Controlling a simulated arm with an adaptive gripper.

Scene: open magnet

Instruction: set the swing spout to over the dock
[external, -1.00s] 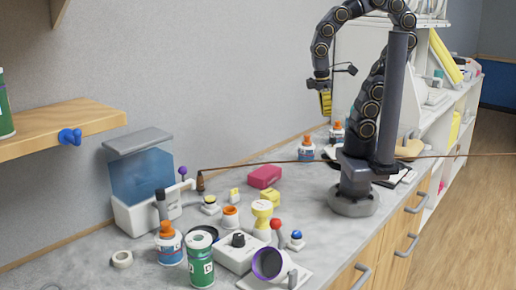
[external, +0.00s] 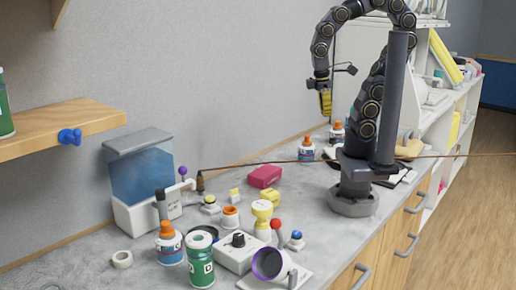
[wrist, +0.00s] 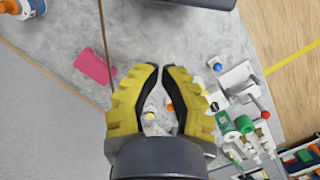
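The swing spout and dock are small here, and I cannot mark them out with certainty. A dispenser with a blue tank (external: 141,180) stands against the wall at the left. A dark spout-like piece (external: 161,204) stands at its right front. A purple knob (external: 183,170) rises beside it on a pale fitting. Nearer stands a tilted cup with a purple rim (external: 268,264). My gripper (external: 325,103) hangs high above the counter, well right of the dispenser and apart from everything. In the wrist view its yellow fingers (wrist: 161,70) arch towards each other, with nothing seen held between them.
A thin brown rod (external: 260,164) crosses above the counter. A white box with a black knob (external: 238,250), a green can (external: 201,262), a glue bottle (external: 169,245) and a pink block (external: 264,177) crowd the counter. A wooden shelf (external: 60,128) juts out at left.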

